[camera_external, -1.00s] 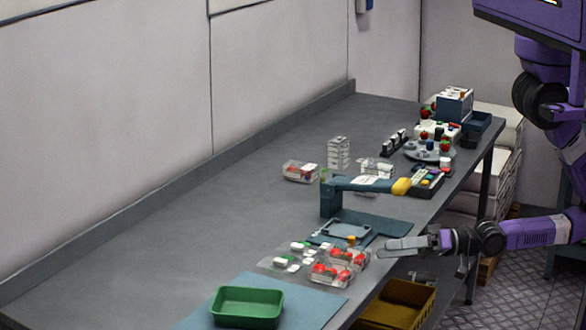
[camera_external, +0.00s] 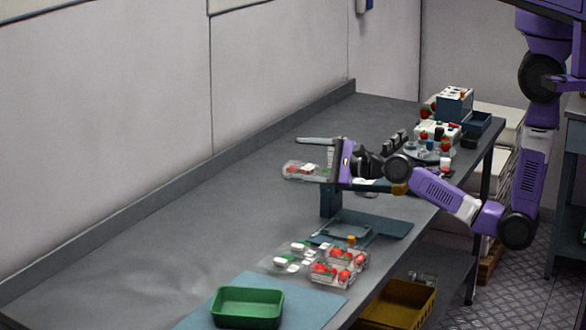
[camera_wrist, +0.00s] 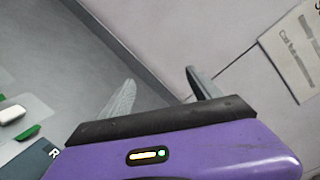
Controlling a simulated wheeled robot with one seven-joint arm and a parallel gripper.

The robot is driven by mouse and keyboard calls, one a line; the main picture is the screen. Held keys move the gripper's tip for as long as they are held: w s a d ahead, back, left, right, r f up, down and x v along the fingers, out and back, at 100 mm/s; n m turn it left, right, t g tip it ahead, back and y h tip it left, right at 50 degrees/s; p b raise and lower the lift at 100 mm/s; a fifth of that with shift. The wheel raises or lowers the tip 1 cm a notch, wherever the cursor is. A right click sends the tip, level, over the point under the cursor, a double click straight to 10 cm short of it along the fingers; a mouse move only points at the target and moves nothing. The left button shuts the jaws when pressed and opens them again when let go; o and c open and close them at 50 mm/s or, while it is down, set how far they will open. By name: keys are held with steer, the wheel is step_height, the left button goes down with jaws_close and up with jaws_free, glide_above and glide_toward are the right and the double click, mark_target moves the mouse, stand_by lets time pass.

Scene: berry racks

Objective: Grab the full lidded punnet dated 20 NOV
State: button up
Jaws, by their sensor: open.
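Clear punnets with red berries (camera_external: 332,272) sit in a cluster near the bench's front edge. Beside them lie clear punnets (camera_external: 285,264) with white and green items inside. Another clear punnet with red contents (camera_external: 296,169) stands alone farther back. No date can be read on any of them. My gripper (camera_external: 300,159) is open and appears by this lone punnet in the external view, overlapping it; their exact gap cannot be told. In the wrist view my gripper (camera_wrist: 160,78) has nothing between its fingers, only bench and wall behind.
A blue stand (camera_external: 330,201) is partly behind my arm. A green tray (camera_external: 247,307) lies on a blue mat at the near end. A blue-white box (camera_external: 454,103) and small items crowd the far end. The bench's left side is clear. A printed sheet (camera_wrist: 298,50) hangs on the wall.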

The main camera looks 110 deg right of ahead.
steer(key=s+d+f+m+g+h, duration=0.1)
steer(key=s+d+f+m+g, duration=0.25)
steer(key=s+d+m, duration=0.75)
steer(key=m+g+y+b, duration=0.1)
steer(key=g+b, duration=0.1)
steer(key=b, duration=0.1)
glide_toward(307, 167)
steer(key=shift+w+d+r+t, duration=0.1)
steer(key=shift+w+r+t, duration=0.15)
steer(key=shift+r, duration=0.3)
steer(key=shift+d+f+m, duration=0.2)
steer(key=shift+f+m, duration=0.05)
steer(key=shift+m, duration=0.15)
steer(key=shift+d+f+y, duration=0.15)
steer(key=shift+d+y, duration=0.1)
steer(key=shift+y, duration=0.05)
steer(key=x, duration=0.6)
steer(key=shift+f+x, duration=0.15)
steer(key=shift+x, duration=1.25)
steer(key=shift+f+x, duration=0.2)
steer(key=shift+x, duration=1.15)
steer(key=shift+s, duration=0.1)
